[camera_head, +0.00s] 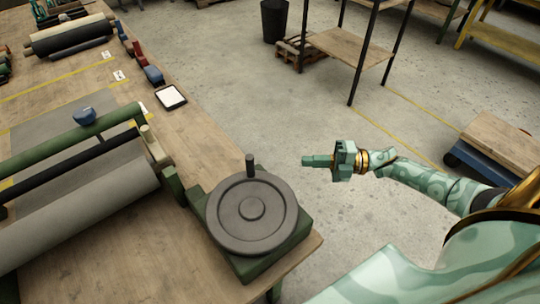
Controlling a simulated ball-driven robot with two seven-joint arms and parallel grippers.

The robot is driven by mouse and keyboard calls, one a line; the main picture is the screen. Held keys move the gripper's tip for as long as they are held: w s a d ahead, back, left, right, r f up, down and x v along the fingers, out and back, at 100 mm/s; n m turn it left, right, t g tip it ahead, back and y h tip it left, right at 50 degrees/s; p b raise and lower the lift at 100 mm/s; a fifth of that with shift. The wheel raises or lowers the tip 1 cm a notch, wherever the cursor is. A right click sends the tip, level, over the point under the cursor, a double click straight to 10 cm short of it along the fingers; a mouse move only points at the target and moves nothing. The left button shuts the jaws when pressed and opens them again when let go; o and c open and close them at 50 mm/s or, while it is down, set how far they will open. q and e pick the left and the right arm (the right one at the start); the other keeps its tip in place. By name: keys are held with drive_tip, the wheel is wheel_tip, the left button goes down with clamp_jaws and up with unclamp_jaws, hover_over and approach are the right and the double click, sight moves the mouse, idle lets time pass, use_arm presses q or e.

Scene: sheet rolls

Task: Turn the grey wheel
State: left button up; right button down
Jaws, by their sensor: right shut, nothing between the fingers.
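The grey wheel (228,219) lies flat on a green base at the near right corner of the wooden table. A short dark handle (250,165) stands upright on its far rim. My right gripper (306,160) is to the right of the wheel and beyond the table edge, over the floor. Its fingers point left, and it is shut and empty. It is apart from the wheel and the handle. My left gripper is not in view.
Left of the wheel is a machine with a large grey roll (90,215) and a green bar (60,142). A small tablet (170,96) lies at the table edge. A shelf (348,47) and a flat cart (500,140) stand on the floor. The floor around my right gripper is clear.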

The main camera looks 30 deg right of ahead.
wheel_tip(320, 180, up, 6)
drive_tip(key=s+f+n+g+y, duration=0.1)
drive_tip(key=s+n+g+y, duration=0.1)
drive_tip(key=n+g, duration=0.25)
drive_tip(key=x, duration=0.4)
drive_tip(key=p+x, duration=0.1)
drive_tip(key=x, duration=0.3)
drive_tip(key=r+p+x, duration=0.1)
drive_tip(key=x, duration=0.4)
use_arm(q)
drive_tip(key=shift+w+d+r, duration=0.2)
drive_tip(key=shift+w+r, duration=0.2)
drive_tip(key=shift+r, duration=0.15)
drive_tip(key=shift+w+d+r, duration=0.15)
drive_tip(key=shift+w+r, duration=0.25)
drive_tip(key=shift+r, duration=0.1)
